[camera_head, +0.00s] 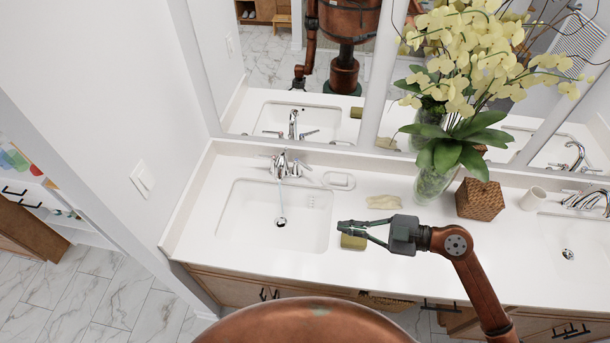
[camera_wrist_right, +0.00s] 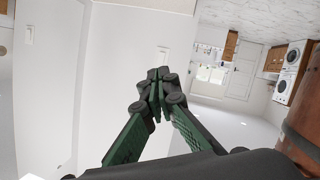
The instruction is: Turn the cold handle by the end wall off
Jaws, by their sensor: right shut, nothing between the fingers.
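The chrome faucet (camera_head: 281,166) stands behind the left sink (camera_head: 305,232), the basin nearest the end wall (camera_head: 120,110). It has a lever handle on each side, the left one (camera_head: 263,157) toward the end wall and the right one (camera_head: 302,166). No hot or cold mark is readable. A thin pale stream of water (camera_head: 279,200) runs from the spout to the drain. My right gripper (camera_head: 341,226) is shut and empty above the sink's right rim, apart from the faucet and handles. Its closed fingers also show in the right wrist view (camera_wrist_right: 155,85). My left gripper is not directly in view.
A yellow-green block (camera_head: 353,242) lies below my right gripper. A soap dish (camera_head: 339,180), a pale cloth-like item (camera_head: 384,202), a vase of yellow orchids (camera_head: 434,185) and a woven box (camera_head: 480,200) stand right of the faucet. A mirror (camera_head: 350,115) rises behind the counter.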

